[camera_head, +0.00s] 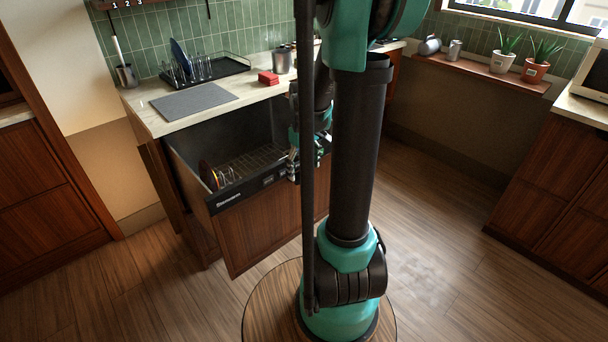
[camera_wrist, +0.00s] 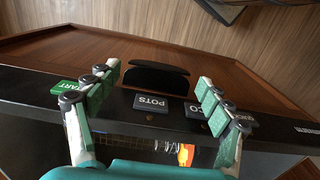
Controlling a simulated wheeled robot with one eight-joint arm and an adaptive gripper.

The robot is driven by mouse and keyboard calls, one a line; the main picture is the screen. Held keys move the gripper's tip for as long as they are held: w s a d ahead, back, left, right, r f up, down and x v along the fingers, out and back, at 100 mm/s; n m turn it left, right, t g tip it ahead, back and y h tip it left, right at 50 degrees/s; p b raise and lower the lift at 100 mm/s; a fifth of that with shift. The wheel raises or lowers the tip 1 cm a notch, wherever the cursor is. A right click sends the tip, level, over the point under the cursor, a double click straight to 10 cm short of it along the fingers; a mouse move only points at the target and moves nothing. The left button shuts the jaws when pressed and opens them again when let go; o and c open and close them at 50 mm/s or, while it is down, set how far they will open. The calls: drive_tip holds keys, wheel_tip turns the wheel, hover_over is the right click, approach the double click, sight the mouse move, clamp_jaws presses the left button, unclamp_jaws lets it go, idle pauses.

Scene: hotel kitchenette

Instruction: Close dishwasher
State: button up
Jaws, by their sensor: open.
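The dishwasher (camera_head: 268,232) is pulled out from under the counter like a drawer. It has a wood front, a black control strip (camera_head: 232,198) and an open top. Inside is a wire rack with a few dishes (camera_head: 209,175). My gripper (camera_head: 296,168) is at the right part of the control strip, partly hidden by my arm. In the wrist view my gripper (camera_wrist: 157,78) is open and empty, its fingers on either side of a dark handle recess (camera_wrist: 155,78) above the POTS button (camera_wrist: 151,103). I cannot tell whether the fingers touch the panel.
The counter (camera_head: 150,118) above holds a grey mat (camera_head: 194,101), a dish rack (camera_head: 205,72), a red stack (camera_head: 268,78) and a metal canister (camera_head: 281,61). Wooden cabinets (camera_head: 555,195) stand at the right. The wood floor (camera_head: 150,300) in front of the dishwasher is clear at left.

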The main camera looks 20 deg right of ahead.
drive_tip(key=shift+f, duration=1.35)
drive_tip(key=c, duration=1.5)
drive_tip(key=w+a, duration=0.5)
drive_tip(key=w, duration=0.6)
drive_tip(key=w+a, duration=0.4)
drive_tip(key=w, duration=0.8)
drive_tip(key=w+a, duration=0.5)
drive_tip(key=w, duration=0.6)
drive_tip(key=shift+w+a, duration=0.3)
drive_tip(key=shift+w, duration=0.1)
drive_tip(key=o, duration=1.5)
